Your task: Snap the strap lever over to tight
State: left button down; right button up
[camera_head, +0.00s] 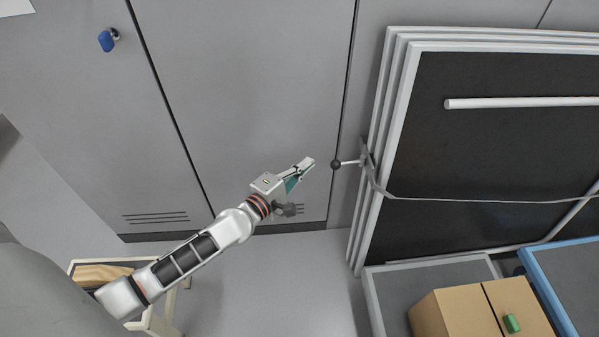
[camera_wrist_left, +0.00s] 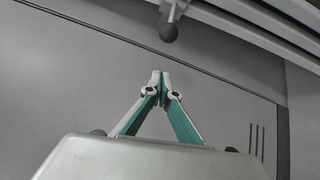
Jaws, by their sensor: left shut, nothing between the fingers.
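The strap lever (camera_head: 349,163) is a short light rod with a dark ball knob (camera_head: 336,164) at its left end, sticking out leftward from a bracket at the edge of the stacked panels. The grey strap (camera_head: 470,201) runs from the bracket across the front of the panels. My left gripper (camera_head: 311,162) is shut and empty, a little to the left of the knob and apart from it. In the left wrist view the closed fingertips (camera_wrist_left: 160,75) are below the knob (camera_wrist_left: 168,32), with a gap between. My right gripper is not in view.
Several framed dark panels (camera_head: 500,120) lean against grey cabinets (camera_head: 250,80). A cardboard box (camera_head: 455,312) with a green item (camera_head: 512,323) is at the lower right, beside a blue-edged surface (camera_head: 545,285). A wooden-topped cart (camera_head: 100,274) is at lower left. The floor between is clear.

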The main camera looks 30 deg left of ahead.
aim_at(347, 162)
pick_arm(q)
jog(key=d, duration=0.1)
jog(key=w+d, duration=0.1)
jog(key=d, duration=0.1)
jog(key=w+d, duration=0.1)
jog(key=shift+w+d+r+p, duration=0.15)
jog(key=shift+w+r+p, duration=0.1)
jog(key=shift+p, duration=0.15)
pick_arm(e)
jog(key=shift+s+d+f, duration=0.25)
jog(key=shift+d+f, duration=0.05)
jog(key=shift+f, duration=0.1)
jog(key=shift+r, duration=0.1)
